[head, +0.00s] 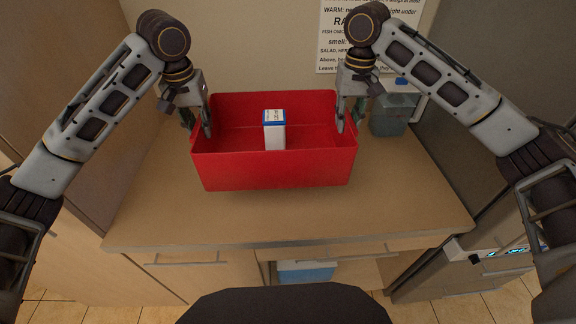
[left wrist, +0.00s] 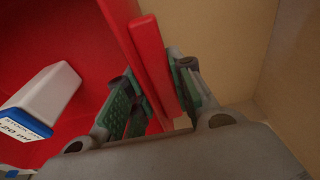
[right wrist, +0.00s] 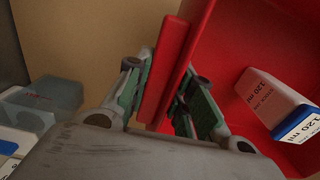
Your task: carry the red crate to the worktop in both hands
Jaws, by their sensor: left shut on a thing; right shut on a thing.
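The red crate (head: 275,171) is over the wooden worktop (head: 290,215) in the head view, roughly level. Whether its base touches the worktop I cannot tell. A white box with a blue top (head: 274,131) stands inside it; it also shows in the left wrist view (left wrist: 45,100) and the right wrist view (right wrist: 272,98). My left gripper (head: 207,130) is shut on the crate's left wall (left wrist: 150,65), with a finger on each side. My right gripper (head: 341,126) is shut on the crate's right wall (right wrist: 168,75) in the same way.
A grey translucent container (head: 390,120) stands at the back right, close to my right gripper. A printed sign (head: 345,40) hangs on the back wall. Tall panels flank the worktop. The worktop's front part is clear. A blue and white object (head: 306,271) sits below it.

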